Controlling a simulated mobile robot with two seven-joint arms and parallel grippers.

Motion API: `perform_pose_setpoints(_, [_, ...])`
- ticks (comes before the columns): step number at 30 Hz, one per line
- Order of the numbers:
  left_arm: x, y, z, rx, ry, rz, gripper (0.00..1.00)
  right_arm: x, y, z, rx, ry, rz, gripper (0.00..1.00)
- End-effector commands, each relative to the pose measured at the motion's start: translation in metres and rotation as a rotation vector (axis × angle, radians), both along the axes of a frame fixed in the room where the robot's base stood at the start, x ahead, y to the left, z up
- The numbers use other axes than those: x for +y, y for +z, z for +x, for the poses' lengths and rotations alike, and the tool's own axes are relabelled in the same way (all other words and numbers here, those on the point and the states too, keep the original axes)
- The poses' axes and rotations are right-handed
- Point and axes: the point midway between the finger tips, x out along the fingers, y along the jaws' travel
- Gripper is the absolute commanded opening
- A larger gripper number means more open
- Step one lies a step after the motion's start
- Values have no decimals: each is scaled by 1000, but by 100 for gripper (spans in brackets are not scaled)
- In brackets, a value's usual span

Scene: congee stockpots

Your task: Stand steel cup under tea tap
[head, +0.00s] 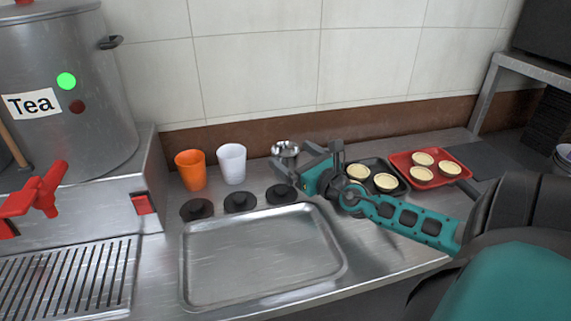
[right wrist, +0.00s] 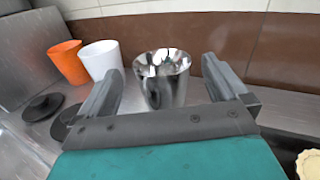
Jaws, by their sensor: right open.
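The steel cup (head: 285,149) stands upright on the counter near the back wall, to the right of the white cup. In the right wrist view the steel cup (right wrist: 162,76) shows between the two fingers. My right gripper (head: 322,163) is open, with its fingers pointing toward the cup; I cannot tell if either finger touches it. The gripper hides the cup's lower part in the head view. The tea pot (head: 62,90), a big steel pot labelled "Tea", stands at the left. A red tap (head: 42,190) is in front of it, above a slotted drip grate (head: 68,278). My left gripper is not in view.
An orange cup (head: 191,170) and a white cup (head: 232,164) stand left of the steel cup. Several black lids (head: 240,201) lie in front of them. An empty steel tray (head: 262,258) fills the front counter. A black tray (head: 398,181) and red tray (head: 403,159) hold tarts.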

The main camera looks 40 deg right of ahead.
Motion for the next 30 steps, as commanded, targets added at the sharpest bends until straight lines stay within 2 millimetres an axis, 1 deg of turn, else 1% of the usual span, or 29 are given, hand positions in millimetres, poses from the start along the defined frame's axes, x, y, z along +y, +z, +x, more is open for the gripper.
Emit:
perform_pose_setpoints(6, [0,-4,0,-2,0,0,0,-6,-4,27,-4,-2,0,100])
perform_pose_setpoints(10, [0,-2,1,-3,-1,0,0,-7,-4,39,-2,-2,1,100])
perform_pose_setpoints(15, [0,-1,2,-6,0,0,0,-8,-5,45,0,-1,0,100])
perform_pose_setpoints(21, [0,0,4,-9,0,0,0,-8,-5,44,1,-1,0,100])
perform_pose_setpoints(30, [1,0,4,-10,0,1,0,-8,-5,44,1,-1,0,71])
